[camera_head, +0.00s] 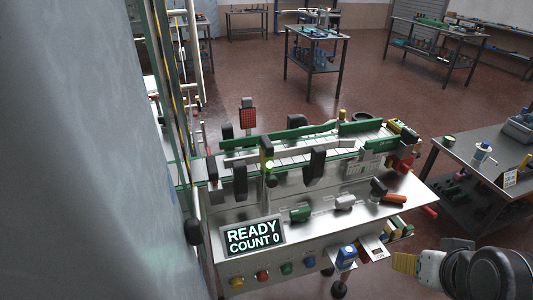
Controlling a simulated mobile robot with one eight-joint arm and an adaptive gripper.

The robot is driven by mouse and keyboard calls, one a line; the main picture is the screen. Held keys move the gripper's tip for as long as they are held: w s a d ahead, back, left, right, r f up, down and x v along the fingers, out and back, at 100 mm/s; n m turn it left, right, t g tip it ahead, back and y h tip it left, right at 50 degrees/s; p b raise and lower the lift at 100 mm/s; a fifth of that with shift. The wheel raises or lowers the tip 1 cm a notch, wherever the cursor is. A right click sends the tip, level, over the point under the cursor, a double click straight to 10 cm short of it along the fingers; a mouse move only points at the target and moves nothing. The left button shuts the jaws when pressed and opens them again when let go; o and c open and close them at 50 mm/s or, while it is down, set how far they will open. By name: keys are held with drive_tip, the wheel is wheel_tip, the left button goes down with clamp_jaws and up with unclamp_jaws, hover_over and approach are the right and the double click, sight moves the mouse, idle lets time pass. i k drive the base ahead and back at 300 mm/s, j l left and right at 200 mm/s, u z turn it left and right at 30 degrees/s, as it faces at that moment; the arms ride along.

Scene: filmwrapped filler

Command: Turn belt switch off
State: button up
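The belt machine (315,160) stands in the middle of the head view, with a metal conveyor bed and green side rails. A display (253,237) on its front reads "READY COUNT 0". A row of coloured round controls runs along the front panel, including a yellow one (237,282), a red one (263,276) and a green one (286,268). A small plate (376,252) at the front right seems to read "ON", with a red mark on it. Which control is the belt switch is unclear.
A side table (490,160) stands at the right. A large grey surface (70,150) blocks the left side.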

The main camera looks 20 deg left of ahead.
sight(363, 255)
drive_tip(key=k+l+z, duration=0.1)
drive_tip(key=k+l, duration=0.9)
